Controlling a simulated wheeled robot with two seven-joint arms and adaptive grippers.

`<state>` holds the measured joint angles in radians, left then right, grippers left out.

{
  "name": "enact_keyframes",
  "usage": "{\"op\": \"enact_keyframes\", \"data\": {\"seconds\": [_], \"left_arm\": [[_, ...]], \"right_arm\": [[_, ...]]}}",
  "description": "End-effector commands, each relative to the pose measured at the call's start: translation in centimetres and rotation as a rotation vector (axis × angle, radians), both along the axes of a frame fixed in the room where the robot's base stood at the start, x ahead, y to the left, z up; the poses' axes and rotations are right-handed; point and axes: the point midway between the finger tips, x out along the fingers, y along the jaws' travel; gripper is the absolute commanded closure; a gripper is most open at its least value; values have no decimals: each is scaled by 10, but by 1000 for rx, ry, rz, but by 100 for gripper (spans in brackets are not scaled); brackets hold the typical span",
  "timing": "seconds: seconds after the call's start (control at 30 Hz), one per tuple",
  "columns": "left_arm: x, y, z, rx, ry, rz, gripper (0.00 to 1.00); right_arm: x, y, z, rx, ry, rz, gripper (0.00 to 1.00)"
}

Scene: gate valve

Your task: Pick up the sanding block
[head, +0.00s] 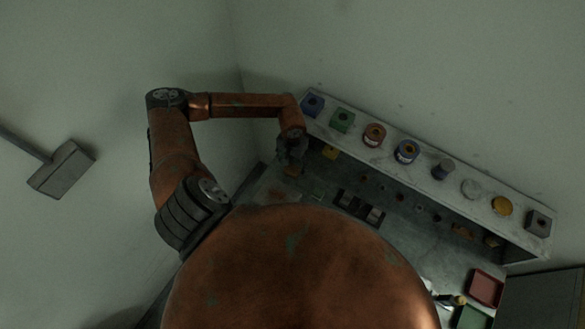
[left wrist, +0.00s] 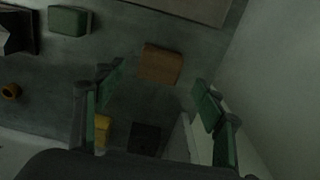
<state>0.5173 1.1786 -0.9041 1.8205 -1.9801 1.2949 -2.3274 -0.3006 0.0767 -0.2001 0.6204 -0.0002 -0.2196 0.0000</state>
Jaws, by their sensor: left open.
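A brown-orange block (left wrist: 160,64), which looks like the sanding block, lies on the grey bench top in the left wrist view. In the head view, a small brown shape (head: 293,171) just below my left gripper appears to be the same block. My left gripper (head: 291,152) is over the far left part of the bench. In the left wrist view its two fingers (left wrist: 160,88) are spread apart with nothing held between them. The block shows beyond and between the fingertips, apart from them. My right gripper is in neither view.
A green block (left wrist: 68,20), a yellow block (left wrist: 102,131) and a dark block (left wrist: 145,138) lie near. A raised shelf (head: 470,190) with several containers runs along the back. A wall (left wrist: 275,70) stands close on the right in the wrist view. A red tray (head: 485,288) is at right.

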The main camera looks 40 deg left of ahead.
Motion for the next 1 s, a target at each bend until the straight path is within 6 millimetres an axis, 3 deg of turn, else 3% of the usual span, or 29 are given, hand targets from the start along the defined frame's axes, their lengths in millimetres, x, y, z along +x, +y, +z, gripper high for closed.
{"op": "enact_keyframes", "data": {"seconds": [0.17,0.4,0.63,1.0], "left_arm": [[-3,-1,-21,-3,3,1,36],[-4,1,-47,-2,0,1,36],[-4,2,-49,-1,-1,1,37],[-4,2,-49,-1,-1,2,62]], "right_arm": [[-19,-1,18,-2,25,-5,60],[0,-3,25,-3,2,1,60],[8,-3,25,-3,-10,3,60],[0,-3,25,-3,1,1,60]]}}
